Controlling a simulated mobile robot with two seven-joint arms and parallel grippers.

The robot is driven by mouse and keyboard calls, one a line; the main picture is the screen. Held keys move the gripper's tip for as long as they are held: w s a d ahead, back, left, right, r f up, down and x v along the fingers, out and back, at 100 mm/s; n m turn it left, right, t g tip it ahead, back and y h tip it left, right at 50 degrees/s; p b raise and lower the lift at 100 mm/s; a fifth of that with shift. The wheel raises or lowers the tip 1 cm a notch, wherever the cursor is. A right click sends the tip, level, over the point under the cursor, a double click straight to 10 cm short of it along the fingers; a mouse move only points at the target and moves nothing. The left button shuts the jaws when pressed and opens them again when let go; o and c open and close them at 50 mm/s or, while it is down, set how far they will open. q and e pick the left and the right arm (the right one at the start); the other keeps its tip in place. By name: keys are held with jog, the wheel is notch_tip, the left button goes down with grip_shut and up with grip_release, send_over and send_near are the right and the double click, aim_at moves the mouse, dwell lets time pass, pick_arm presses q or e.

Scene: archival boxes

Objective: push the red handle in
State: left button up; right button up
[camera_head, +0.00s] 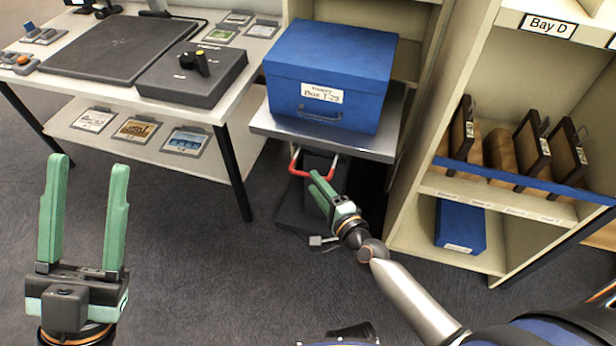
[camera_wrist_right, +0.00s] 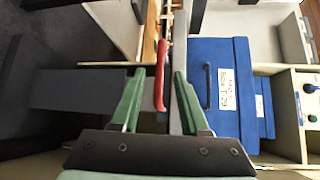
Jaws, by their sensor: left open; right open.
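The red handle (camera_head: 299,169) is a bent bar sticking out under the front edge of the grey metal shelf (camera_head: 276,127). A blue box (camera_head: 330,62) with a white label sits on that shelf. My right gripper (camera_head: 315,181) is open at the handle's right end in the head view. In the right wrist view the red handle (camera_wrist_right: 160,75) shows between the two green fingers, with gaps on both sides. I cannot tell whether a finger touches it. My left gripper (camera_head: 88,166) is open and empty, over the floor at the left.
A dark pedestal (camera_head: 316,180) stands under the shelf, partly behind my right gripper. A white table (camera_head: 130,88) with a dark control box (camera_head: 193,72) is at the left. The Bay D rack (camera_head: 478,190) with slotted folders is at the right. The floor between is mostly clear.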

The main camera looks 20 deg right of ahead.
aim_at(308, 176)
jog(key=shift+b+x, duration=0.4)
jog(key=shift+x, duration=1.8)
grip_shut()
